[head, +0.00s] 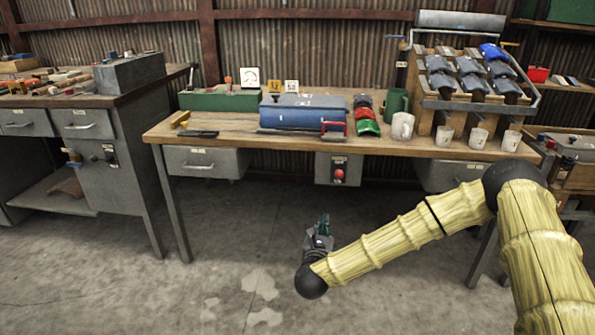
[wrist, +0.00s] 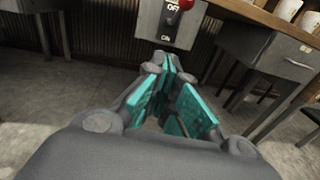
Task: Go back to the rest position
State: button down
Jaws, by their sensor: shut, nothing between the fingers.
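My gripper (head: 322,222) is in front of the long workbench (head: 230,133), below its top and over the bare floor. My yellow-sleeved arm reaches to it from the right. In the wrist view, the teal-padded fingers of my gripper (wrist: 170,68) come together at their tips, with nothing held between them. The fingers point toward the switch box (head: 338,170) under the bench, which also shows in the wrist view (wrist: 165,30) with a red knob and OFF and ON labels. My gripper appears to touch nothing.
Another workbench (head: 118,92) stands at left. Concrete floor in front is free.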

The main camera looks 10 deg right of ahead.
jog(key=s+a+f+n+g+y, duration=0.2)
jog(key=s+a+f+n+y, duration=0.25)
jog(key=s+f+n, duration=0.4)
jog(key=s+a+f+n+g+y, duration=0.3)
jog(key=s+a+f+n, duration=0.35)
jog(key=f+n, duration=0.3)
jog(key=s+d+f+n+g, duration=0.2)
jog(key=s+f+n+g, duration=0.35)
jog(key=s, duration=0.55)
jog(key=s+d+f+n+g, duration=0.25)
jog(key=s+f+n, duration=0.45)
jog(key=s, duration=0.4)
jog(key=s+d+r+n+g+h, duration=0.1)
jog(key=s+d+n+g, duration=0.1)
jog(key=s+d+n, duration=0.4)
jog(key=s+d+n+g+h, duration=0.15)
jog(key=s+d+n, duration=0.25)
jog(key=s, duration=0.4)
notch_tip(320, 180, up, 25)
jog(key=y+p, duration=0.1)
jog(key=p, duration=2.4)
jog(key=shift+a+r, duration=0.2)
